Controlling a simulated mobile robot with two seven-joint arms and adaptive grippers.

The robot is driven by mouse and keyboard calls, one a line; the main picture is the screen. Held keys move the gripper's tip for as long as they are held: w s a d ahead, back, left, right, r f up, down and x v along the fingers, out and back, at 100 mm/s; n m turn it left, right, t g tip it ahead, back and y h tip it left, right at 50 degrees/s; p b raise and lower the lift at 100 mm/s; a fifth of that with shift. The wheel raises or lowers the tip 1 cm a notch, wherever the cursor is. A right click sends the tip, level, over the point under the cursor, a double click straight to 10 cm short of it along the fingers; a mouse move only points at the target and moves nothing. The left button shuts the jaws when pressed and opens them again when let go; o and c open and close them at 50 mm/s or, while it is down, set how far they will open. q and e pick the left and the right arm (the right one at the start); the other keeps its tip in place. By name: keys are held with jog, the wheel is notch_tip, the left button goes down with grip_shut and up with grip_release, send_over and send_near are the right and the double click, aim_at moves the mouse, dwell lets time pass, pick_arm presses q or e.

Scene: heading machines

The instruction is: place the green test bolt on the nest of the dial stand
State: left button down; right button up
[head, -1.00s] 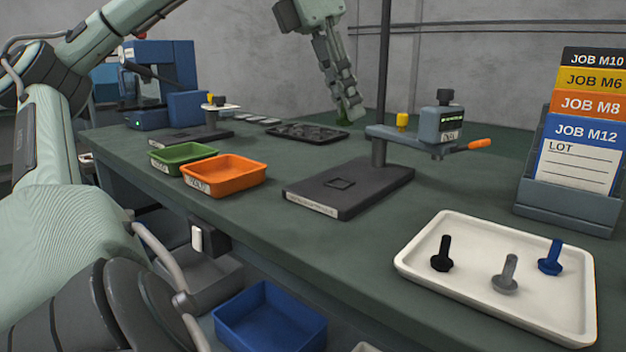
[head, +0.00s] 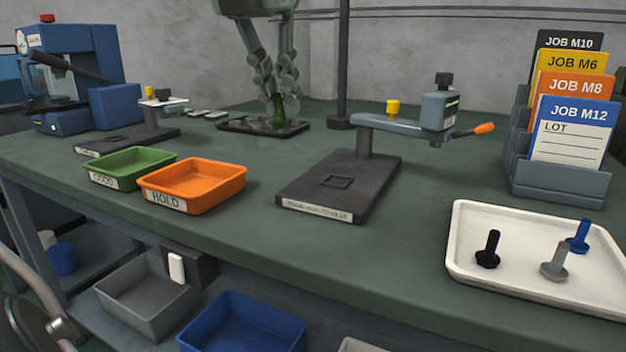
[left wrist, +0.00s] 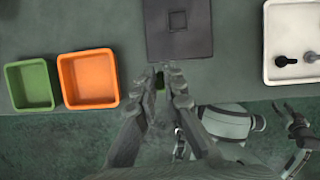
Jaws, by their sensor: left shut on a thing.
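My left gripper (head: 278,124) hangs fingers-down, shut on the green bolt (head: 278,112), which is mostly hidden between the fingers. In the left wrist view the green bolt (left wrist: 160,82) shows between the fingertips, in front of the dark base and right of the orange bin. The gripper looks well above the table. The dial stand (head: 318,197) has a dark base, a post and an arm with a grey head and orange handle. Its nest (head: 337,181), a small raised square, looks empty. A dark gripper-like part (left wrist: 300,130), perhaps my right gripper, shows in the left wrist view; its jaws are unclear.
Green (head: 130,168) and orange (head: 192,186) bins stand left of the stand. A white tray (head: 520,280) with black, grey and blue bolts lies right, before a job card rack (head: 560,182). A tall pole (head: 343,60) stands behind. The table before the stand is clear.

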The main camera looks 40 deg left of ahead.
pick_arm(q)
jog(key=shift+w+a+f, duration=0.1)
jog(key=shift+w+f, duration=0.15)
jog(key=shift+f, duration=0.05)
jog(key=w+f, duration=0.2)
jog(key=w, duration=0.1)
jog(key=w+f, duration=0.2)
jog(key=w, duration=0.2)
jog(key=w+d+f, duration=0.1)
jog(key=w+f, duration=0.1)
jog(key=w, duration=0.1)
jog(key=shift+w+f+p, duration=0.2)
jog(key=shift+w+p, duration=0.2)
jog(key=shift+w+f, duration=0.1)
jog(key=shift+f, duration=0.3)
notch_tip(320, 180, down, 3)
jog(key=shift+f, duration=0.15)
jog(key=c, duration=1.4)
grip_release()
jog(key=shift+o, duration=0.2)
pick_arm(e)
jog(key=shift+s+f, duration=0.1)
jog(key=shift+f, duration=0.7)
